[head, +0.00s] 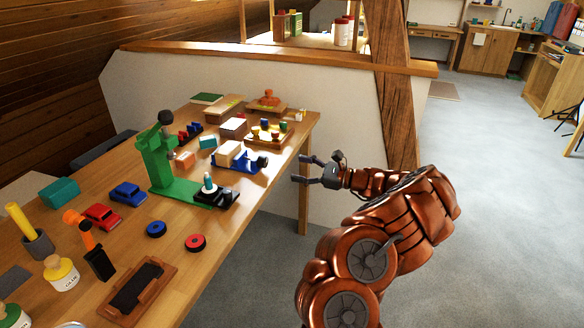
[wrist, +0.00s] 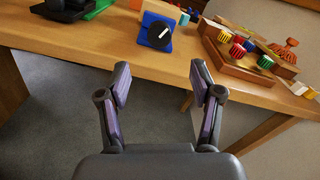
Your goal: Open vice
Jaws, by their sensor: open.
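The blue vice (head: 256,163) stands near the right edge of the workbench, with a pale wooden block (head: 228,153) at its jaws. In the wrist view its blue front face (wrist: 150,22) and round black knob (wrist: 159,35) with a white mark face me. I cannot tell how tightly the block is clamped. My gripper (head: 302,170) is open and empty, just off the bench edge, to the right of the vice. In the wrist view the two fingers (wrist: 161,82) are spread below the knob, apart from it.
The workbench (head: 190,262) holds a green drill press (head: 157,165), a black base piece (head: 216,197), toy cars and a wooden tray with coloured knobs (head: 268,138). A timber post (head: 395,95) rises behind my arm. Floor (head: 490,190) is clear at right.

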